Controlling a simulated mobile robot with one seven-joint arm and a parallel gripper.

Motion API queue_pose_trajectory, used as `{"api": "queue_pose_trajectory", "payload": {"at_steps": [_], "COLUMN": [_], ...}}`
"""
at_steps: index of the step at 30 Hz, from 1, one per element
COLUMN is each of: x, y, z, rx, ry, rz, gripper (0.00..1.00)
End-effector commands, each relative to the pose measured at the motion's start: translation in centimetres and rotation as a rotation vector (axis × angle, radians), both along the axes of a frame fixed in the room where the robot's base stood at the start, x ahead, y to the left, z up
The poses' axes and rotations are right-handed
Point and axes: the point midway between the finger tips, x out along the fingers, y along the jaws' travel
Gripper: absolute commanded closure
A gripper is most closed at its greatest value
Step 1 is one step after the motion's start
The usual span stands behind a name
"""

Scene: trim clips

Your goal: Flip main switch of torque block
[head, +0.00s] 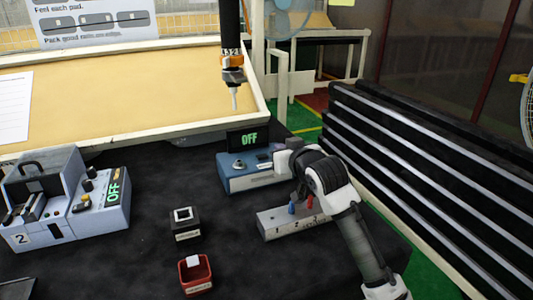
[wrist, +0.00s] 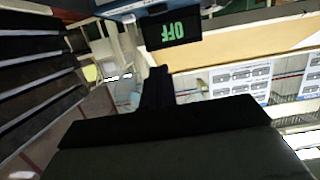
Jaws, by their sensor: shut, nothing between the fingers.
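A blue box (head: 252,178) with a round knob on top stands mid-table. A second grey-blue unit (head: 100,212) at the left also reads OFF. I cannot tell from labels which is the torque block. My gripper (head: 283,158) is at the right end of the blue box, its fingertips close to the top; contact is unclear. In the wrist view my gripper (wrist: 157,72) is shut and empty.
A grey block (head: 285,222) with blue and red pieces sits below my arm. A black box (head: 185,224) and a red bin (head: 196,273) stand in front. A driver (head: 233,70) hangs above. Dark slatted shelving (head: 430,165) borders the right. The dark tabletop (head: 150,165) has free room.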

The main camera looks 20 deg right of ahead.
Motion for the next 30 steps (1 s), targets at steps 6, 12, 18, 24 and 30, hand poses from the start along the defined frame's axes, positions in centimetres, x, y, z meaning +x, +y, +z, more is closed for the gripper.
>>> {"api": "queue_pose_trajectory", "payload": {"at_steps": [6,12,18,24,30], "x": [0.9,4.2,8.4,9.7,9.7], "y": [0.1,0.2,0.4,0.3,0.3], "z": [-0.1,-0.6,-1.7,-4.3,-6.1], "rx": [0.0,-0.002,-0.002,0.001,0.0], "ry": [0.001,0.002,0.002,0.002,0.0], "rz": [0.001,0.002,0.001,-0.001,0.0], "gripper": [1.0,1.0,1.0,1.0,1.0]}}
